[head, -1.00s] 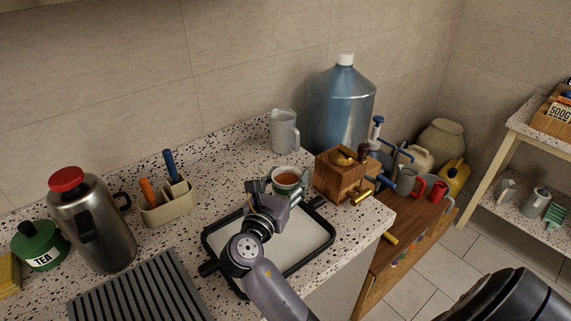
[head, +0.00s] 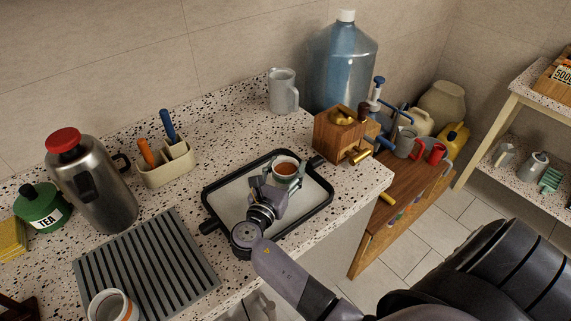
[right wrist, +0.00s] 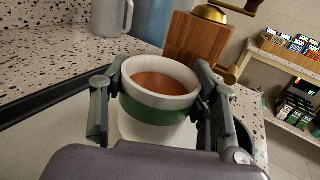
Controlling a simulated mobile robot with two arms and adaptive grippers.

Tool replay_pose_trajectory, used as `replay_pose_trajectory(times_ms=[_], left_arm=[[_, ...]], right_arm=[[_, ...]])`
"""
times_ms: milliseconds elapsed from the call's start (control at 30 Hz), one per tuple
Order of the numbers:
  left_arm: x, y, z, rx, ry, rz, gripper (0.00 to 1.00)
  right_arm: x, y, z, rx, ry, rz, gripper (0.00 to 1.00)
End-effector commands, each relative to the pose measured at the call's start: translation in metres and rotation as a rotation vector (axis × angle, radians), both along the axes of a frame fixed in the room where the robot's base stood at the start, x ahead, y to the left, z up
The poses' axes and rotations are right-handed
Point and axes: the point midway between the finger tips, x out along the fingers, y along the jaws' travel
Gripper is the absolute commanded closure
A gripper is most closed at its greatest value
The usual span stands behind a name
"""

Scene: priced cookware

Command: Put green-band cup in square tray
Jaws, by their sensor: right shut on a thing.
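The green-band cup (right wrist: 159,92) is white with a green band and holds brown liquid. It also shows in the head view (head: 286,169), upright. My right gripper (head: 279,184) is shut on it, with one finger on either side of the cup in the right wrist view (right wrist: 158,105). The square tray (head: 319,213) has a black rim, a pale floor and black handles. In the head view the cup appears over the far part of the tray floor. I cannot tell whether its base touches the tray. My left gripper is not in view.
A wooden grinder (head: 337,139) stands close to the tray's right handle. A grey pitcher (head: 283,91) and a big water bottle (head: 342,70) stand behind. A ribbed grey mat (head: 150,275), a white cup with an orange band (head: 111,306) and a steel flask (head: 97,190) are at left.

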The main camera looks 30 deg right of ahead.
Motion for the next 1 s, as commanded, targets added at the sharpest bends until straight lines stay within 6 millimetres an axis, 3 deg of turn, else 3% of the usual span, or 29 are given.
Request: replay_pose_trajectory(times_ms=[267,300,567,1000], left_arm=[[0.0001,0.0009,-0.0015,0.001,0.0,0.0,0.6],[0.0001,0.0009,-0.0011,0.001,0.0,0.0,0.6],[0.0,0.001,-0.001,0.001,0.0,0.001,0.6],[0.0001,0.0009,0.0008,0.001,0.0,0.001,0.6]], right_arm=[[0.0003,0.0001,-0.002,-0.001,-0.002,0.0,0.85],[0.0,0.0001,-0.0024,0.0,0.0,0.0,0.43],[0.0,0.0002,-0.0023,0.001,0.001,0.0,0.26],[0.0001,0.0,0.0011,0.001,0.001,0.0,0.25]])
